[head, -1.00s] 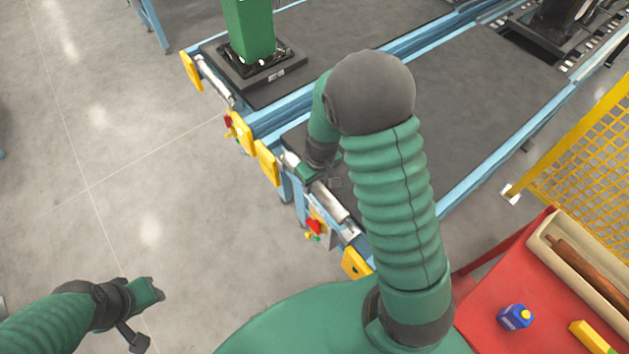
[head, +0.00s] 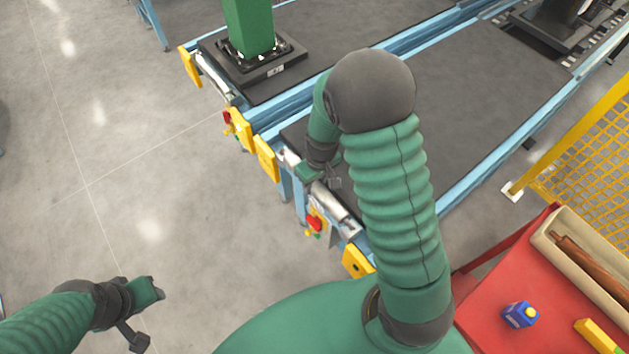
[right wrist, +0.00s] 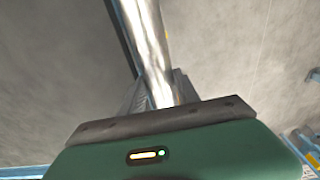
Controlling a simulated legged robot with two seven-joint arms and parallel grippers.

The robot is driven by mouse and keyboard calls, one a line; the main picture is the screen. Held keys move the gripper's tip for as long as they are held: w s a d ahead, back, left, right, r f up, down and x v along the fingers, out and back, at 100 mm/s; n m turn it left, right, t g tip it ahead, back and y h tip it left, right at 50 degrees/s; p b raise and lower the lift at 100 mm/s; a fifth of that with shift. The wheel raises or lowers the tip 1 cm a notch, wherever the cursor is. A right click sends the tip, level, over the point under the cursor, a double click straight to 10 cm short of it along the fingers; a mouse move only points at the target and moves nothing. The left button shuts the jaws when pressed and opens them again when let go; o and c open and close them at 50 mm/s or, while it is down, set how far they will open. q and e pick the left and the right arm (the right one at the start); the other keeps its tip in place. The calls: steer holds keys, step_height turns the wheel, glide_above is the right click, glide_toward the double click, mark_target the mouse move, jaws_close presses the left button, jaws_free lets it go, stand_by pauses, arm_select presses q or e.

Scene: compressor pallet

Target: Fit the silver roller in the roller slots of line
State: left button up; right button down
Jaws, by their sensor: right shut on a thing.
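The silver roller (head: 330,203) lies along the near end of the middle conveyor line (head: 420,130), between its yellow end plates. My right gripper (head: 310,179) is at the roller and shut on it. In the right wrist view the roller (right wrist: 150,50) runs up from between the fingers (right wrist: 155,92). Whether its ends sit in the slots cannot be seen clearly. My left gripper (head: 156,288) hangs over bare floor at the lower left, holding nothing visible; its finger gap is not clear.
Yellow end plates (head: 265,158) and a red button (head: 314,223) are at the line's end. A green column on a dark pallet (head: 250,70) stands on the neighbouring line.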

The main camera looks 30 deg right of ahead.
mark_target(318, 187)
steer(key=shift+f+b, duration=1.05)
steer(key=shift+f, duration=0.3)
steer(key=c, duration=0.9)
jaws_free()
steer(key=shift+c, duration=0.2)
steer(key=shift+o, duration=0.6)
steer(key=shift+r, duration=0.1)
step_height(318, 187, up, 17)
steer(key=s+p, duration=0.2)
steer(key=shift+f+p, duration=0.2)
steer(key=shift+p, duration=0.2)
steer(key=s+a+f+t, duration=0.1)
steer(key=s+a+f, duration=0.2)
steer(key=s+a, duration=0.4)
steer(key=shift+s+a+f+m, duration=0.3)
steer(key=shift+a+m, duration=0.05)
steer(key=shift+m, duration=0.05)
